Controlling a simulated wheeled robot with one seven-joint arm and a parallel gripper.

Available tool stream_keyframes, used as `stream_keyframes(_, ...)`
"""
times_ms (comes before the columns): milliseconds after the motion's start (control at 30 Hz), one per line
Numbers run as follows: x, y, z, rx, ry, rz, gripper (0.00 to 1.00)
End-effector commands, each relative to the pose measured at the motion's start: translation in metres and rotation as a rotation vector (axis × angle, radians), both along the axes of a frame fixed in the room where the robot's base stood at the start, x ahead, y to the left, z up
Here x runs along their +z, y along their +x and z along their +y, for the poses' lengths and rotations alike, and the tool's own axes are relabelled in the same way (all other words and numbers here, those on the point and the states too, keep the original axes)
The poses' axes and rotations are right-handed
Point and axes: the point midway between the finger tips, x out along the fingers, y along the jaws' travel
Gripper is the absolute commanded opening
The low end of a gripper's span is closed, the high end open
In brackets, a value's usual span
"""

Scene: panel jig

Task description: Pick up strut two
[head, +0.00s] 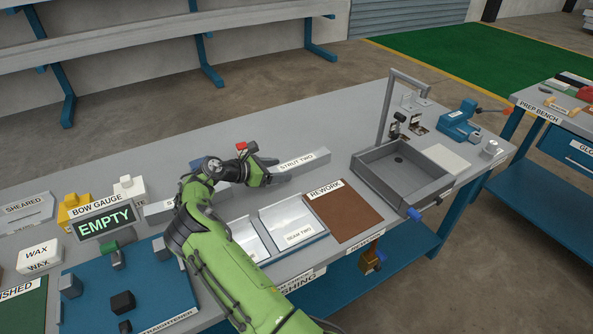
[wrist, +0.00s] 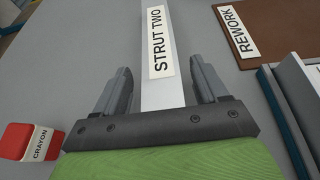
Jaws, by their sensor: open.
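Strut two (head: 312,160) is a long grey bar with a white label reading STRUT TWO, lying on the grey bench top. In the wrist view the strut (wrist: 163,85) runs up between the two fingers of my gripper (wrist: 160,88). The fingers stand open, one on each side of the bar, with a gap showing on both sides. In the head view my gripper (head: 268,174) is at the strut's left end, which it partly hides. I cannot tell how high the fingers are above the bench.
A brown REWORK mat (head: 343,216) and a tray (head: 293,222) lie in front of the strut. A red crayon block (wrist: 30,141) is beside my gripper. A grey sink (head: 402,168) with a tall frame stands at right. The bench behind the strut is clear.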

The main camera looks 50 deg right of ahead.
Motion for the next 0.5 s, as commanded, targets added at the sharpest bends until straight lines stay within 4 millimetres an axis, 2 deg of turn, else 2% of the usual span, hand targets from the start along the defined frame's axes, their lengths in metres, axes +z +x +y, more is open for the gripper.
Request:
stream_keyframes(167, 0.0015, 0.0005, 0.0003, 0.001, 0.0, -0.002, 0.71)
stream_keyframes(500, 0.0014, 0.0006, 0.0007, 0.001, 0.0, 0.0, 0.19)
